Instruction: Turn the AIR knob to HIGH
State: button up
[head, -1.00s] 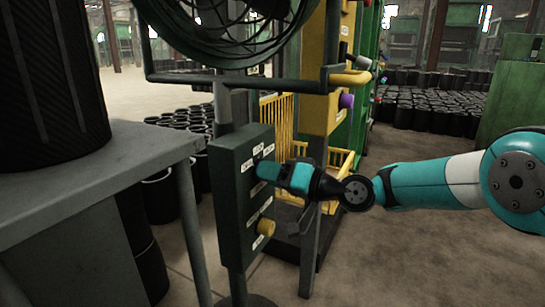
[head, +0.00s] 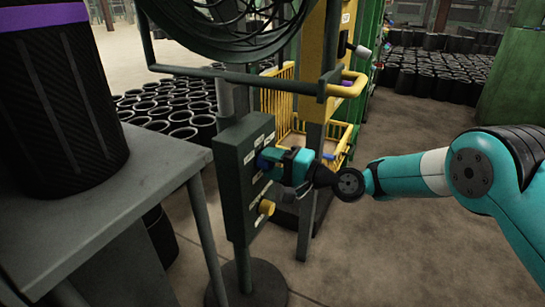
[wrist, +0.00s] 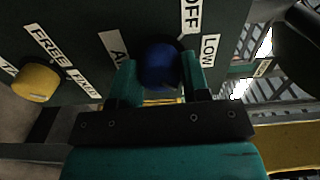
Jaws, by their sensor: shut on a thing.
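The blue knob (wrist: 160,65) sits on a dark green control box (head: 233,200). It also shows in the head view (head: 264,162). In the wrist view, white labels around it read OFF above and LOW to the right. A label starting with A, at its left, is partly covered by a finger. No HIGH label is readable. My gripper (wrist: 159,80) is shut on the blue knob, one teal finger on each side. In the head view my gripper (head: 268,162) reaches the box face from the right. The knob's pointer mark cannot be made out.
A yellow knob (wrist: 36,82) with labels such as FREE sits on the same box; it also shows below my gripper (head: 266,207). A round fan guard (head: 225,35) and bar are above. A grey table (head: 110,190) with a black sleeve stands left. A yellow post (head: 330,60) stands behind.

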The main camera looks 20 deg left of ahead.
jog(key=shift+m, duration=0.4)
jog(key=o, duration=0.9)
jog(key=d+b, duration=0.1)
jog(key=d, duration=0.4)
jog(key=s+d+b, duration=0.1)
jog(key=d, duration=0.5)
jog(key=d+b, duration=0.1)
jog(key=d, duration=0.5)
jog(key=shift+s+d+b, duration=0.15)
jog(key=shift+d+b, duration=0.05)
jog(key=shift+b, duration=0.2)
